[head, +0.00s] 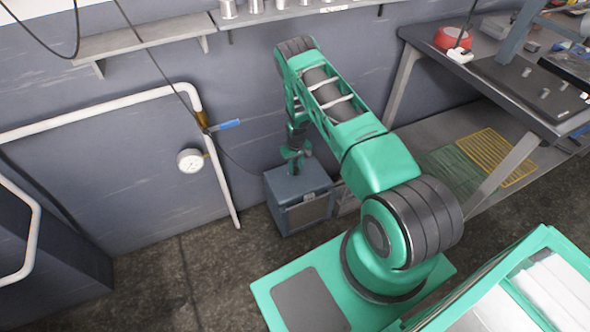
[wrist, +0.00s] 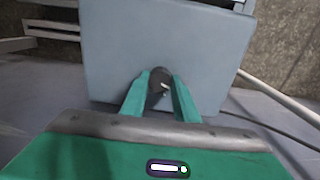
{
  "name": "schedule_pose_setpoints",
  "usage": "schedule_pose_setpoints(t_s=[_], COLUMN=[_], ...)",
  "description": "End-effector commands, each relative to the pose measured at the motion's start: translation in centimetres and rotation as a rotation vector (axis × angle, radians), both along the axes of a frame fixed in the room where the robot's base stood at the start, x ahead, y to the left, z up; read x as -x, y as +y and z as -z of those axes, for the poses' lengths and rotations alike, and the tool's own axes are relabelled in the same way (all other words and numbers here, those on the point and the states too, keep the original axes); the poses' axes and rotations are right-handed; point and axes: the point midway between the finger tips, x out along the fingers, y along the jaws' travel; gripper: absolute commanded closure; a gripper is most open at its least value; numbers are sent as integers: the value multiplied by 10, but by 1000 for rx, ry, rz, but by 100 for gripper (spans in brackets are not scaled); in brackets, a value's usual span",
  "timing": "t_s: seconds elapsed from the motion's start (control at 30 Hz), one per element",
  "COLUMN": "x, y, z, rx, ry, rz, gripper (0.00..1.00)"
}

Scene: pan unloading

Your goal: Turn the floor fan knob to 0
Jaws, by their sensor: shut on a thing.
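The floor fan (head: 283,208) is a blue-grey box with a grille on its front, standing on the floor against the wall. In the wrist view its flat top panel (wrist: 115,50) fills the upper middle. A dark round knob (wrist: 158,82) with a small light mark sits on that panel. My gripper (wrist: 160,84) has its two green fingers closed on either side of the knob. In the head view my gripper (head: 295,168) points down onto the top of the fan, and the knob is hidden there. The dial's numbers cannot be read.
A white pipe (head: 100,118) with a pressure gauge (head: 191,160) and a blue-handled valve (head: 222,126) runs along the wall left of the fan. A workbench (head: 500,95) stands to the right, with yellow and green grates (head: 490,155) beneath it. The floor at front left is clear.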

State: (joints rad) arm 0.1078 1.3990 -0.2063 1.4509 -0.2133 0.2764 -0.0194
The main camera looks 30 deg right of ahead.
Motion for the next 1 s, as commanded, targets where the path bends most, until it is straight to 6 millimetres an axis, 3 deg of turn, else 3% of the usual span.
schedule_pose_setpoints(t_s=[0.13,0.17,0.23,0.67,1.0], x=[-1,-1,-1,-1,-2], y=[1,1,1,0,0], z=[0,0,0,-9,-67], rx=[-1,-1,-1,0,0], ry=[-2,-2,-2,-1,-3], rz=[-2,-2,-1,1,0], gripper=[95,68,54,54,54])
